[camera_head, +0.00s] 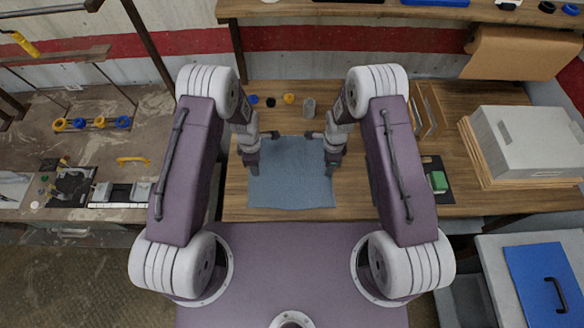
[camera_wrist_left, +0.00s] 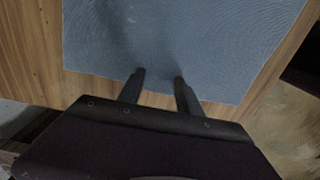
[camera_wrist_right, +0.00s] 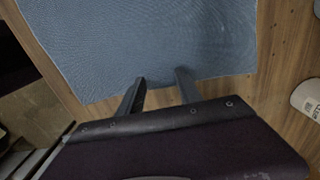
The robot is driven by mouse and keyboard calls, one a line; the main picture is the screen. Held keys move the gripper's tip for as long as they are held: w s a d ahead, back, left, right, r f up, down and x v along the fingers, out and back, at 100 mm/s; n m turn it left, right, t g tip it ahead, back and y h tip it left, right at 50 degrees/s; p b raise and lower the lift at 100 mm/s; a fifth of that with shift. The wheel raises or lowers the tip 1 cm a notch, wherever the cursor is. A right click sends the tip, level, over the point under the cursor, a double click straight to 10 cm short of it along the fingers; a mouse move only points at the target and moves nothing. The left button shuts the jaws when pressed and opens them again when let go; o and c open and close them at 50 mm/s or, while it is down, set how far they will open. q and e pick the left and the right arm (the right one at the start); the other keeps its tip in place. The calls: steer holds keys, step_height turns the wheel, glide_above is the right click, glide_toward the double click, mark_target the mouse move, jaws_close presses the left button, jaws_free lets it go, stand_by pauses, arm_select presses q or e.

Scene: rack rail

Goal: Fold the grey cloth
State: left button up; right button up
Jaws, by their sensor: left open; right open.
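The grey cloth (camera_head: 290,180) lies flat on the wooden table, blue-grey and roughly square. It also shows in the left wrist view (camera_wrist_left: 180,40) and the right wrist view (camera_wrist_right: 150,40). I cannot tell whether the fingertips touch the cloth.
A grey cup (camera_head: 309,107) and small yellow (camera_head: 289,98), black (camera_head: 270,102) and blue (camera_head: 254,99) pieces stand behind the cloth. A black tray with a green block (camera_head: 438,181) lies right. A big grey box (camera_head: 530,140) stands further right. Bare wood (camera_head: 350,205) surrounds the cloth.

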arm_select(q)
jaws_close()
arm_select(e)
jaws_close()
